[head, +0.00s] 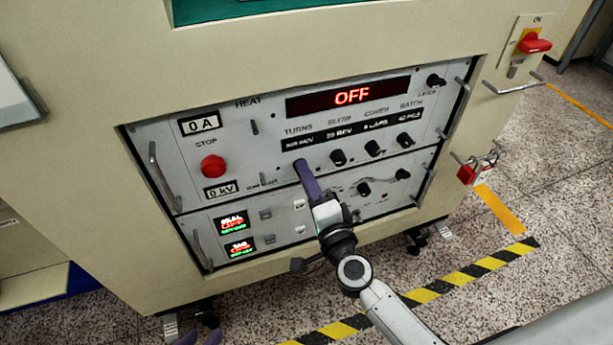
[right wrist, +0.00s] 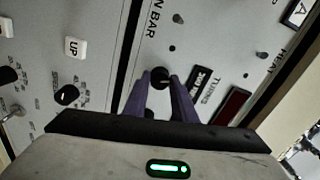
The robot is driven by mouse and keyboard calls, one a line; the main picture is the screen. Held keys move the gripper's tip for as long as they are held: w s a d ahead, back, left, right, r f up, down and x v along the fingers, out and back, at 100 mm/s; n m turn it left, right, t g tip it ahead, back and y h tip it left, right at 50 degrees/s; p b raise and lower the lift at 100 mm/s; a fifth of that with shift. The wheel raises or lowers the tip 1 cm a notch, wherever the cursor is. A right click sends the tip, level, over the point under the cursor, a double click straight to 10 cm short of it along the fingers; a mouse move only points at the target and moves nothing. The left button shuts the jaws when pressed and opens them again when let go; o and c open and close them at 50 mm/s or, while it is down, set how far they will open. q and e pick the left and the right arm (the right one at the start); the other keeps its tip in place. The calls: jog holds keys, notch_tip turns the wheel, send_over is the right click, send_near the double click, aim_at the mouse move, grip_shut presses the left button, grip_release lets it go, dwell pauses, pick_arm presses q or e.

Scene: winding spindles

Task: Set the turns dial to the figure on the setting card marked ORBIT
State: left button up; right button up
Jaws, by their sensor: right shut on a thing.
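The turns dial (right wrist: 160,76) is a small black knob, seen in the right wrist view between my purple fingers. My right gripper (head: 302,165) is shut on it; in the head view the fingers hide the knob. The TURNS label (head: 298,128) sits above it, over a small black readout (head: 299,143) whose figure is too small to read surely. No card legibly marked ORBIT is in view.
More black knobs (head: 338,157) stand close to the right of the turns dial. A red stop button (head: 212,166) is at the left. The display (head: 351,96) reads OFF. Metal handles (head: 163,178) stick out from the panel. A red switch (head: 534,44) and red padlock (head: 471,173) are at the right.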

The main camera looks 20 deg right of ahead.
jog(key=shift+m, duration=0.5)
jog(key=o, duration=1)
jog(key=shift+o, duration=0.2)
jog(key=s, duration=1)
jog(key=shift+s+d+p, duration=0.15)
jog(key=shift+p, duration=0.15)
